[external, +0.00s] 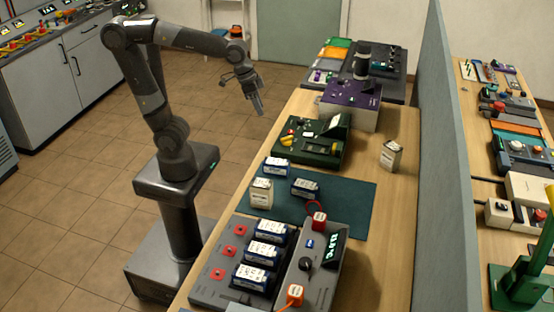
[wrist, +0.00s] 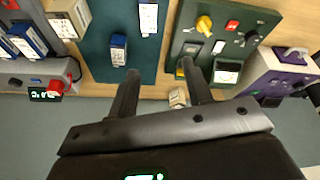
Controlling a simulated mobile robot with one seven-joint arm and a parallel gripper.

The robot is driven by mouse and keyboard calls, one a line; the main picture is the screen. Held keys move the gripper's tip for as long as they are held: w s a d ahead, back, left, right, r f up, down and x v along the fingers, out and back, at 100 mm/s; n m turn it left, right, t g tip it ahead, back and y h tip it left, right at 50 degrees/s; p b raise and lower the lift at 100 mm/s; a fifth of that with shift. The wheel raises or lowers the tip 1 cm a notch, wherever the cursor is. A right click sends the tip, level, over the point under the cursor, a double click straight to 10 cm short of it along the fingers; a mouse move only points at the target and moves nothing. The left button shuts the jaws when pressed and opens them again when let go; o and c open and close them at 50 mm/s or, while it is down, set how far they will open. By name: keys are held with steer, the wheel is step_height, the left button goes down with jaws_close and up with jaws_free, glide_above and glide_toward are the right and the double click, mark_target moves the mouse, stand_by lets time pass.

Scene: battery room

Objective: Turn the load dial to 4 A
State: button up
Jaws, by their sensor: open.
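In the wrist view the green device (wrist: 187,43) shows the yellow knob (wrist: 204,24), a red switch (wrist: 232,25) and a black knob (wrist: 252,38). Labels are too small to read, so I cannot tell which knob is the load dial. My gripper (external: 258,108) is open and empty, in the air left of the bench and apart from the device. Its two fingers (wrist: 160,70) show in the wrist view.
A teal mat (external: 345,203) with several battery packs lies nearer the camera. A grey panel with a black knob (external: 305,264) and lit display stands at the front. A purple box (external: 350,108) stands behind the green device. A grey partition (external: 440,170) borders the bench on the right.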

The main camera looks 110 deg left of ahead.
steer(key=shift+o, duration=1)
steer(key=w+a+f+n+g, duration=0.2)
steer(key=w+a+n, duration=0.3)
steer(key=a, duration=0.9)
steer(key=shift+w+a+f, duration=0.35)
steer(key=shift+w+f, duration=0.3)
steer(key=shift+w, duration=0.55)
steer(key=n+g, duration=0.2)
steer(key=n, duration=0.2)
glide_toward(301, 119)
steer(key=shift+h, duration=0.4)
step_height(301, 119, down, 9)
steer(key=shift+s+a+r, duration=0.1)
steer(key=shift+a+r, duration=0.05)
steer(key=shift+c, duration=0.5)
steer(key=c, duration=0.9)
